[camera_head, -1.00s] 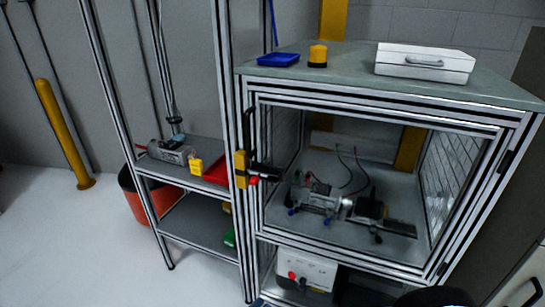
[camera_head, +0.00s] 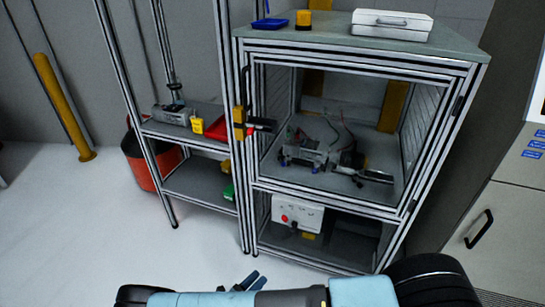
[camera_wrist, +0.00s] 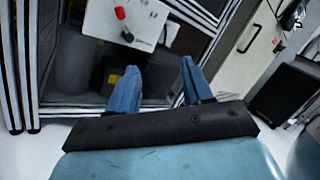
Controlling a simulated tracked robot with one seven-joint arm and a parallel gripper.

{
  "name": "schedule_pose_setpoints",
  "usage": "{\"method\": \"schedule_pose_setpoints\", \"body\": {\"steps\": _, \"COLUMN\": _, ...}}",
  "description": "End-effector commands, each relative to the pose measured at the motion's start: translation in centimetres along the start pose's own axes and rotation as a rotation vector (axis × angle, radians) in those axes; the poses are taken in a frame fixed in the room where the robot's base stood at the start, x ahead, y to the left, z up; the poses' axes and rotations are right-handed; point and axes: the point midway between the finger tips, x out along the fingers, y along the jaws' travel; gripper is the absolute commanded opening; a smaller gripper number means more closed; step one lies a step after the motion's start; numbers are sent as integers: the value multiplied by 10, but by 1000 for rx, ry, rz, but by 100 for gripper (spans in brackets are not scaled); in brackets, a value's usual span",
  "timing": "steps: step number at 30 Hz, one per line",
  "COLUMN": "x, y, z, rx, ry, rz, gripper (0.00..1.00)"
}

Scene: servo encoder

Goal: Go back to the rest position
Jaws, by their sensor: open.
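My gripper (camera_wrist: 157,82) shows in the wrist view with its two blue fingers spread apart and nothing between them. In the head view my light blue arm lies across the bottom edge, and the finger tips (camera_head: 248,279) show small in front of the framed cabinet, apart from it. Beyond the fingers in the wrist view is the cabinet's lower compartment, with a white box (camera_wrist: 125,22) bearing a red knob and a black knob.
The framed cabinet (camera_head: 350,57) has a motor assembly (camera_head: 305,153) inside and a white case (camera_head: 392,25) on top. A shelf rack (camera_head: 200,186) with a red tray stands left, an orange bin (camera_head: 143,168) behind it. A drawer cabinet (camera_head: 505,215) stands right.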

Motion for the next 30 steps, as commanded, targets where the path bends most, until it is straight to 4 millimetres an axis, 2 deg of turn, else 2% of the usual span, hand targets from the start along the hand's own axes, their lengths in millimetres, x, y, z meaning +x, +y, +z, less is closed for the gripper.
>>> {"method": "schedule_pose_setpoints", "body": {"steps": 11, "x": 5, "y": -6, "z": 35, "rx": 63, "ry": 125, "rz": -50, "gripper": 51}}
{"method": "schedule_pose_setpoints", "body": {"steps": 17, "x": 13, "y": -11, "z": 61, "rx": 115, "ry": 220, "rz": -94, "gripper": 51}}
{"method": "schedule_pose_setpoints", "body": {"steps": 23, "x": 30, "y": -23, "z": 104, "rx": 202, "ry": 371, "rz": -168, "gripper": 51}}
{"method": "schedule_pose_setpoints", "body": {"steps": 30, "x": 60, "y": -43, "z": 158, "rx": 328, "ry": 564, "rz": -273, "gripper": 51}}
